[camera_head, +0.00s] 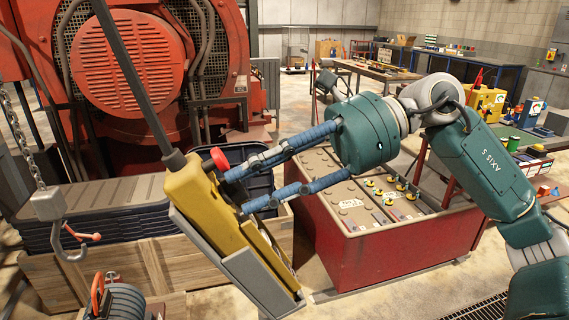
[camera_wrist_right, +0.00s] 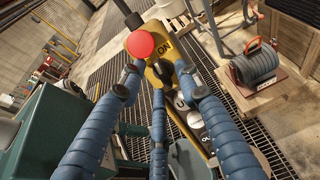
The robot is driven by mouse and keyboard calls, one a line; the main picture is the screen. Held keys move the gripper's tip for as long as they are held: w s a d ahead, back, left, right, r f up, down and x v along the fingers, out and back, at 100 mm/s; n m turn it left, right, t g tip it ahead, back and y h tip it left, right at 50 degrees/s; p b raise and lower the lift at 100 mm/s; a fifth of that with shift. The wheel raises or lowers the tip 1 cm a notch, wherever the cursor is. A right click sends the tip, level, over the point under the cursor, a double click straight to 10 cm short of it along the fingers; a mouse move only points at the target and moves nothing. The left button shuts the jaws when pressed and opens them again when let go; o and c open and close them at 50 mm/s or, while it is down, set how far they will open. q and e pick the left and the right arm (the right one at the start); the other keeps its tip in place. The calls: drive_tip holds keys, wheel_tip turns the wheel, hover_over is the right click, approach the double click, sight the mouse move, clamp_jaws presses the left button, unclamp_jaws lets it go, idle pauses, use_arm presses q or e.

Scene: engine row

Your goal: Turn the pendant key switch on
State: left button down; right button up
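The yellow pendant (camera_head: 203,200) hangs tilted on a black cable in the head view, its lower part in a grey holder (camera_head: 255,280). A red mushroom button (camera_head: 219,158) sticks out near its top; the button also shows in the wrist view (camera_wrist_right: 141,44). In the wrist view a black key switch (camera_wrist_right: 166,71) sits below the word ON on the yellow face. My right gripper (camera_head: 238,191) is at the pendant's front face, its blue fingers spread apart. In the wrist view the fingertips (camera_wrist_right: 158,76) surround the switch area; contact is unclear. My left gripper is out of view.
A red cabinet (camera_head: 375,245) with batteries on top stands behind my right gripper. A crane hook (camera_head: 70,240) hangs at the left, by a wooden crate (camera_head: 150,270) with dark lids. A grey reel (camera_wrist_right: 255,65) stands near the pendant. A red engine (camera_head: 130,65) fills the back left.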

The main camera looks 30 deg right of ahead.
drive_tip(key=v, duration=1.1)
drive_tip(key=shift+d, duration=0.2)
drive_tip(key=shift+r, duration=0.1)
